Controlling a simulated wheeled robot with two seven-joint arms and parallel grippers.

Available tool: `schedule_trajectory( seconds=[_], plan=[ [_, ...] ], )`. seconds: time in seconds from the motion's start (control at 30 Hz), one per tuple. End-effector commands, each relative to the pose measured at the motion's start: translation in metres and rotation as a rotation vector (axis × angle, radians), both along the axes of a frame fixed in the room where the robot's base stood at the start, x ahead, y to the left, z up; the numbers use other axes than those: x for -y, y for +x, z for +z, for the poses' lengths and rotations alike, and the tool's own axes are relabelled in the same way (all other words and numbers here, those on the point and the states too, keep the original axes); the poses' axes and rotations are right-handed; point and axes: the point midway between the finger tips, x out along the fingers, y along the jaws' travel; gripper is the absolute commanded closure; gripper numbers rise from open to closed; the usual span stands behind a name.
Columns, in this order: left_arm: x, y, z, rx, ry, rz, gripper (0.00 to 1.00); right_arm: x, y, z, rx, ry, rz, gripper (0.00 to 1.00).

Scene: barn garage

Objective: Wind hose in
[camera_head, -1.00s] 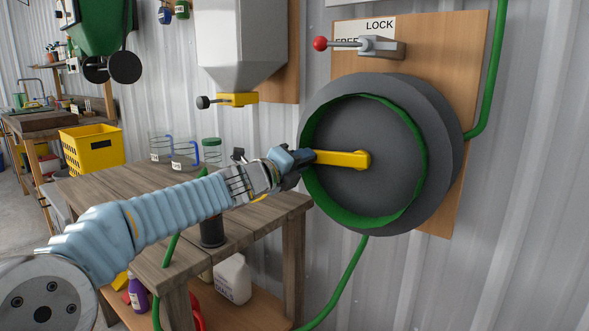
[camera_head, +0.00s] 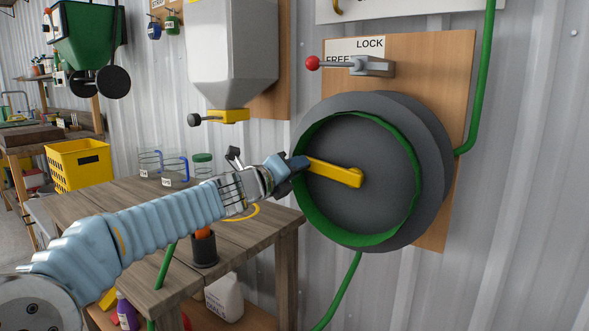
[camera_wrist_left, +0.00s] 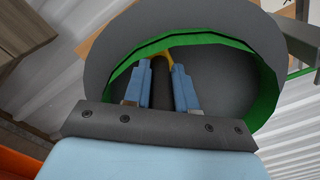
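The dark grey hose reel (camera_head: 360,200) is mounted on a wooden board on the wall. Green hose (camera_head: 408,165) lies around its drum and runs down from below it (camera_head: 340,290). The yellow crank arm (camera_head: 335,173) points left and slightly up from the hub. My left gripper (camera_head: 298,163) is at the crank's outer end. In the left wrist view its blue fingers (camera_wrist_left: 161,90) are closed around the dark crank grip (camera_wrist_left: 161,78). The lever with the red knob (camera_head: 312,63) above the reel points left, over the FREE label. My right gripper is not in view.
A wooden table (camera_head: 265,232) stands left of the reel, beneath my left arm, with jars and a dark cup (camera_head: 204,250). A grey hopper (camera_head: 232,50) hangs above it. A yellow crate (camera_head: 80,165) is further left. Another green hose length (camera_head: 484,75) runs up the wall at right.

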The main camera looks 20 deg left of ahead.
Motion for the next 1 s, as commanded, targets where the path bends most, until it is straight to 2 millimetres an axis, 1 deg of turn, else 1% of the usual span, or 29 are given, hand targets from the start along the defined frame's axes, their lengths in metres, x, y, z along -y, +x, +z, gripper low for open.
schedule_trajectory(
  seconds=[0.03,0.13,0.17,0.43,0.53,0.67,0.9,1.0],
  plan=[
    [0.001,0.0,0.0,0.0,-0.001,-0.002,0.67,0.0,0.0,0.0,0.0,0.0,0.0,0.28],
    [0.001,0.0,0.0,0.0,-0.001,-0.001,0.52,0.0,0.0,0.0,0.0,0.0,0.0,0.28],
    [0.001,0.0,0.0,0.0,-0.001,-0.001,0.49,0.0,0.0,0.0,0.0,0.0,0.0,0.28],
    [0.0,-0.001,0.0,0.0,-0.001,0.0,0.49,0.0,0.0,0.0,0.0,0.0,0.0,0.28],
    [-0.003,-0.008,0.0,0.0,-0.001,0.0,0.49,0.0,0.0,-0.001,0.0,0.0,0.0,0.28],
    [-0.011,-0.03,-0.001,0.001,-0.001,0.001,0.49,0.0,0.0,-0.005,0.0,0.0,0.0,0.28],
    [-0.031,-0.086,0.001,0.001,-0.001,0.001,0.49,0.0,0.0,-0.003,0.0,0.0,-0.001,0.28],
    [-0.038,-0.105,0.001,0.001,-0.001,0.001,0.49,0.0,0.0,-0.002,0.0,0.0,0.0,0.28]
  ],
)
